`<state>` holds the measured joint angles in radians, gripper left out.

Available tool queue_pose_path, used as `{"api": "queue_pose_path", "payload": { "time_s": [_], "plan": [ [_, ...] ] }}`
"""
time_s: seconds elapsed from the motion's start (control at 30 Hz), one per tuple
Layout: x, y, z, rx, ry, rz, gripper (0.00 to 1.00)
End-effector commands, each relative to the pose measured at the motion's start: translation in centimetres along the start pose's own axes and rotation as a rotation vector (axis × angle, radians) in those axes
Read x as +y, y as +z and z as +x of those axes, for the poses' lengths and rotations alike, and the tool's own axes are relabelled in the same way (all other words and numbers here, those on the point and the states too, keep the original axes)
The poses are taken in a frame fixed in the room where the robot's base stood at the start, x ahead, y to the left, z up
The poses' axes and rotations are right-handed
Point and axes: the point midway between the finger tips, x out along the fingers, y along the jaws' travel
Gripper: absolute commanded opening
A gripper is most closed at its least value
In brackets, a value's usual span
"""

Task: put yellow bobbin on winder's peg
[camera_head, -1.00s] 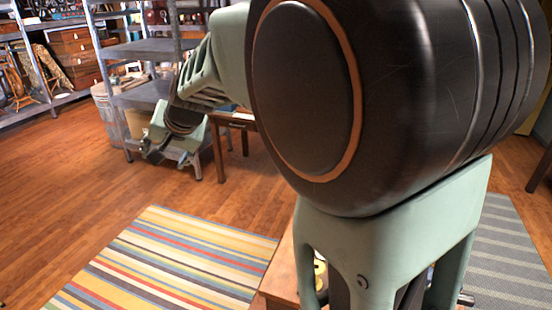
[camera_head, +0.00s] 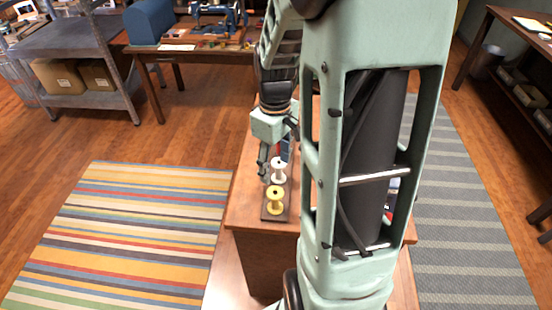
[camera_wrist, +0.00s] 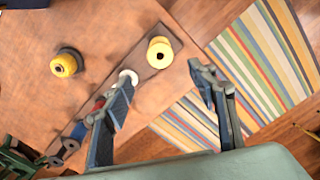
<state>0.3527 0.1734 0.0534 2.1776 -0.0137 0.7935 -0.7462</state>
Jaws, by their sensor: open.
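The yellow bobbin (camera_head: 275,201) stands upright at the near end of a dark strip (camera_head: 268,217) on the wooden table. In the wrist view the yellow bobbin (camera_wrist: 159,53) is at the end of the strip, just beyond and between my fingertips. A white bobbin (camera_head: 279,170) stands behind it. My gripper (camera_head: 275,158) is above the strip, beside the white bobbin; in the wrist view my gripper (camera_wrist: 160,80) is open and empty, its left finger partly covering the strip. A green device (camera_wrist: 18,160) shows at the lower left; I cannot tell whether it is the winder. No peg is clearly visible.
A second yellow, round thing with a dark base (camera_wrist: 66,63) stands on the bare tabletop (camera_wrist: 100,30). More spools, red and blue-grey, line the strip. A striped rug (camera_head: 140,235) lies on the floor left of the table. My arm hides the table's right part.

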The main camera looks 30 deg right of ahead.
Motion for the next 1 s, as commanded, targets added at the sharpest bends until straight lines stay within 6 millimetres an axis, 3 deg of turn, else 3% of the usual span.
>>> {"api": "queue_pose_path", "payload": {
  "time_s": [1.0],
  "plan": [
    [0.0,-0.1,10.5,0.002,0.001,0.003,0.53]
  ]
}}
